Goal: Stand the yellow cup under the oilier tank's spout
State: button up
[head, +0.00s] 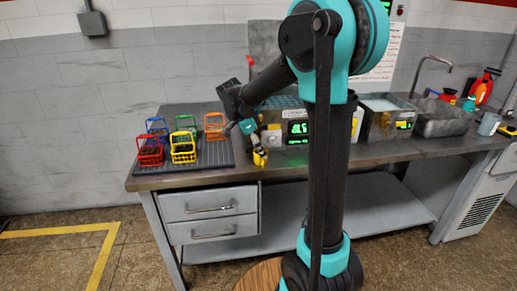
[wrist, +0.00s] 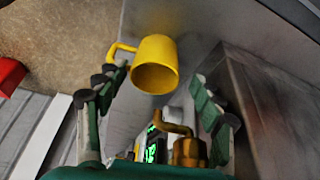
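The yellow cup (wrist: 155,60) shows in the wrist view beyond my fingertips, its mouth turned toward the camera and its handle on the left near my left finger. My gripper (wrist: 157,82) is open; I see a gap between the cup and the right finger. A brass spout (wrist: 187,148) shows close to the palm, beside a green display. In the head view my gripper (head: 250,125) is above the counter's front, over a small yellow object (head: 260,157) that seems to be the cup. A tank with a green readout (head: 297,130) stands behind, partly hidden by my arm.
Several coloured baskets (head: 183,148) stand on a dark ribbed mat (head: 215,155) at the left. Another tank (head: 385,105) with a green readout, a sink (head: 440,120) and bottles are at the right. The counter's front edge (head: 190,182) is close to the cup.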

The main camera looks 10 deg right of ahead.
jog(key=v, duration=1.2)
jog(key=shift+r, duration=0.2)
